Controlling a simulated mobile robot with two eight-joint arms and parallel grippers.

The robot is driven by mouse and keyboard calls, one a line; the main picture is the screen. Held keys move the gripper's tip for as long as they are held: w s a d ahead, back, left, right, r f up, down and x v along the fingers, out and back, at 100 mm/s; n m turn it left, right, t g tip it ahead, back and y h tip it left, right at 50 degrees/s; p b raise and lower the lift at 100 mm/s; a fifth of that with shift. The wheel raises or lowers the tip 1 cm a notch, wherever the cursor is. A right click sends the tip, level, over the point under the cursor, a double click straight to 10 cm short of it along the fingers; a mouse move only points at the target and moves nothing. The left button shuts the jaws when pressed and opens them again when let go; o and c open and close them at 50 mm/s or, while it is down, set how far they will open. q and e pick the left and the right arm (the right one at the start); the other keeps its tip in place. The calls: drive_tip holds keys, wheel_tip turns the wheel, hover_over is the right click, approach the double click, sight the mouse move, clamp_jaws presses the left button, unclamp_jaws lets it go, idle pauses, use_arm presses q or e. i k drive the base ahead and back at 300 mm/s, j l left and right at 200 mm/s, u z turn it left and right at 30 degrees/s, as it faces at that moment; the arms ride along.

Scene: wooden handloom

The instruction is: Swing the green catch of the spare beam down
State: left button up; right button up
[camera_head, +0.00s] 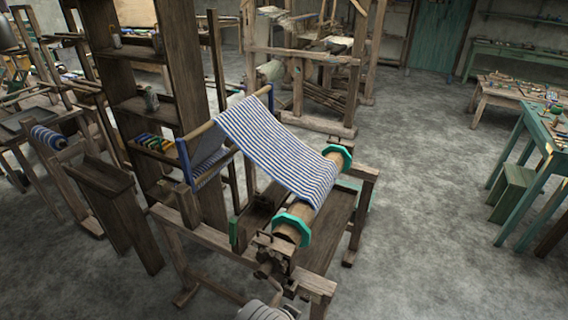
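The wooden handloom (356,212) stands in the middle of the head view, with blue-and-white striped cloth (272,140) stretched over it. The cloth runs down to a wooden beam (287,232) between two teal octagonal end discs (292,229). A small upright green piece (234,232) is on the loom frame, left of the near disc; I cannot tell whether it is the spare beam's catch. I cannot tell which beam is the spare one.
A tall wooden shelf (183,60) stands behind the loom's left side. Another frame with a striped roll (47,138) is at the far left. A teal table (540,125) and a green stool (512,192) stand at the right. The floor (430,240) right of the loom is clear.

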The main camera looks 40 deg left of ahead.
sight(233, 222)
drive_tip(key=i+l+u, duration=0.1)
drive_tip(key=u, duration=0.3)
drive_tip(key=l+u, duration=0.1)
drive_tip(key=u, duration=0.3)
drive_tip(key=i+l+u, duration=0.1)
drive_tip(key=u, duration=0.25)
drive_tip(key=l+u, duration=0.2)
drive_tip(key=u, duration=0.2)
drive_tip(key=i+l+u, duration=0.15)
drive_tip(key=l+u, duration=0.55)
drive_tip(key=u, duration=0.2)
drive_tip(key=i+l+u, duration=0.1)
drive_tip(key=l+u, duration=0.3)
